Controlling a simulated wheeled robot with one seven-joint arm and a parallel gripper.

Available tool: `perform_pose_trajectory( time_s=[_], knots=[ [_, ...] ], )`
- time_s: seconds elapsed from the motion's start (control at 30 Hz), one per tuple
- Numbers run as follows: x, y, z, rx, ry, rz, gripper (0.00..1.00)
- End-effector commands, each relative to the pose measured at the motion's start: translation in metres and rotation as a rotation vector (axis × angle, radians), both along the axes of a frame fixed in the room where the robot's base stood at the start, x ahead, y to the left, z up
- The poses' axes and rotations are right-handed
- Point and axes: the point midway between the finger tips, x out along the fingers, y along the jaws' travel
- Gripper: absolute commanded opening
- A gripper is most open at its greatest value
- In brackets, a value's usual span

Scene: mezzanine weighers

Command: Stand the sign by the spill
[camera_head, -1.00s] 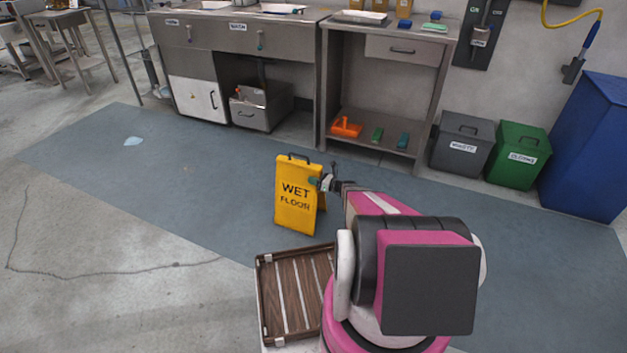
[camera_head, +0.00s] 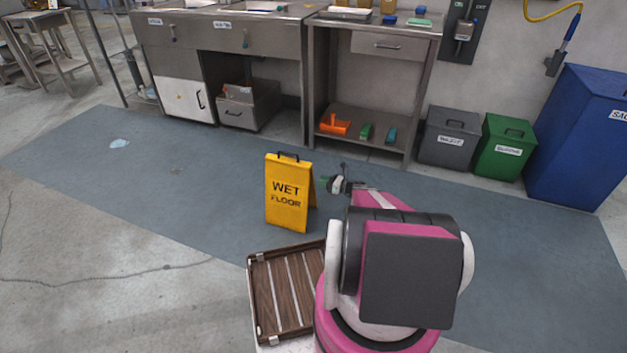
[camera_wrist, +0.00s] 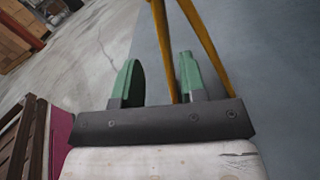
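The yellow "WET FLOOR" sign (camera_head: 288,195) stands upright, legs spread, on the blue-grey floor strip. The spill, a small pale puddle (camera_head: 120,143), lies well to its left and farther back on the same strip. My gripper (camera_head: 336,184) is just right of the sign, with a small gap between them in the head view. In the wrist view the two green fingers (camera_wrist: 160,82) are apart with nothing gripped. The sign's two yellow edges (camera_wrist: 212,42) show beyond them, one appearing in the gap between the fingers.
A slatted wooden tray (camera_head: 262,290) is in front of the sign, beside my arm. Steel sink units (camera_head: 215,40) and a shelf table (camera_head: 375,120) line the back. Grey (camera_head: 447,138), green (camera_head: 503,148) and blue (camera_head: 580,140) bins stand right. The strip between sign and spill is clear.

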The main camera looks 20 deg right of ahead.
Motion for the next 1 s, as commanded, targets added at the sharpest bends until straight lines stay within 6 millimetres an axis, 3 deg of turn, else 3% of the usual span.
perform_pose_trajectory(
  time_s=[0.13,0.23,0.37,0.47,0.73,0.83,1.0],
  knots=[
    [-0.008,-0.01,0.0,0.0,0.0,-0.001,0.38],
    [-0.012,-0.008,0.004,-0.021,-0.005,0.015,0.38],
    [-0.024,0.018,0.021,-0.133,-0.044,0.092,0.38],
    [-0.041,0.049,0.041,-0.285,-0.104,0.2,0.38],
    [-0.113,0.126,0.101,-0.806,-0.382,0.641,0.38],
    [-0.145,0.143,0.124,-1.004,-0.519,0.848,0.38],
    [-0.197,0.154,0.167,-1.304,-0.762,1.227,0.38]
  ],
)
